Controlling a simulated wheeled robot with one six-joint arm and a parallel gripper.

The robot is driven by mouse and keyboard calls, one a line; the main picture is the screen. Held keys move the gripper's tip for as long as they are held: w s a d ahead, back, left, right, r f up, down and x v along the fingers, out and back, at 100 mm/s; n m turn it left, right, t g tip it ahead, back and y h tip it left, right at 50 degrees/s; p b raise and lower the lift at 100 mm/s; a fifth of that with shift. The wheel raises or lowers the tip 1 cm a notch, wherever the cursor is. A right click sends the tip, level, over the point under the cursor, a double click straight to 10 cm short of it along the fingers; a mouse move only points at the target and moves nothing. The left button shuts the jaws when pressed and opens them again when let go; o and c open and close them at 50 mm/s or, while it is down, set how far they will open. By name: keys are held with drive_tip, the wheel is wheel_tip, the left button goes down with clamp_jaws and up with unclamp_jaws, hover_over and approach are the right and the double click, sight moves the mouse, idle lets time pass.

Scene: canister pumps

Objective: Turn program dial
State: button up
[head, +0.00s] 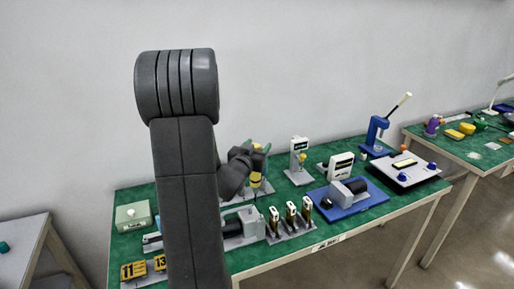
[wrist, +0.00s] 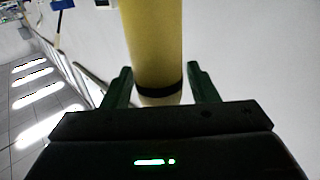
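I cannot make out for certain which part is the program dial. A pale green box (head: 132,215) at the left of the table has a small round feature on its top. In the wrist view the yellow cylinder (wrist: 155,45), with a black band, shows between the fingertips of my gripper (wrist: 160,82). Whether the fingers press on it is unclear.
A blue-based machine (head: 348,196), a white device (head: 341,166), a blue lever press (head: 375,135) and several upright canisters (head: 291,213) crowd the green table (head: 390,207). Yellow number plates (head: 133,271) lie at the front left. A second table (head: 470,150) stands right.

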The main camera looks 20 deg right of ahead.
drive_tip(key=shift+r, duration=0.1)
drive_tip(key=b+v, duration=0.1)
drive_tip(key=v, duration=1.1)
drive_tip(key=shift+c, duration=0.3)
